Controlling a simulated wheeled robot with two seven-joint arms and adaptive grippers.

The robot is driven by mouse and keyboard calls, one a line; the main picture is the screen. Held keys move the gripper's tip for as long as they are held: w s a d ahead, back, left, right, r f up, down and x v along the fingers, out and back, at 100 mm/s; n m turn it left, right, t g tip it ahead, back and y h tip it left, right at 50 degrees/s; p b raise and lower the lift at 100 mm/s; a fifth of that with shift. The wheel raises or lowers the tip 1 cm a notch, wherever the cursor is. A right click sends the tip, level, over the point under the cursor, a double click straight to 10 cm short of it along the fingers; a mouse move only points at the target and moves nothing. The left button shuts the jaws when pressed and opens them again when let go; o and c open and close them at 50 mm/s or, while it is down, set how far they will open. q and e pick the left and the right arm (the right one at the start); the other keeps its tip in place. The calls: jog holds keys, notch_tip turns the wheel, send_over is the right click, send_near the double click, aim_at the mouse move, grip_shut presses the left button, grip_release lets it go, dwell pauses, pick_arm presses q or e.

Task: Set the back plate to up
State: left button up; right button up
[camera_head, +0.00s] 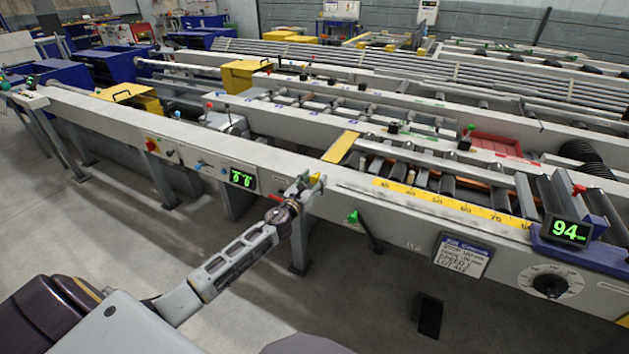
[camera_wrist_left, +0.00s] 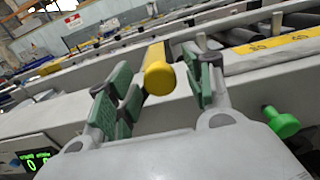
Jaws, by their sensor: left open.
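My left gripper (camera_head: 314,183) is at the near face of the runout table (camera_head: 290,165), left of centre. In the left wrist view its green-padded fingers (camera_wrist_left: 160,92) are open. A yellow round-ended handle (camera_wrist_left: 158,78) lies between the fingers, pointing toward the camera, with gaps showing on both sides. In the head view the gripper mostly hides this handle. My right gripper is not in view.
Right of the gripper, a green knob (camera_head: 352,217) sticks out from the table's front; it also shows in the left wrist view (camera_wrist_left: 283,122). A green-digit display (camera_head: 242,178) is to the left. A yellow scale (camera_head: 450,203) and a "94" display (camera_head: 566,231) are to the right.

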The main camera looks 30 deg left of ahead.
pick_arm(q)
jog(key=shift+w, duration=0.4)
grip_shut()
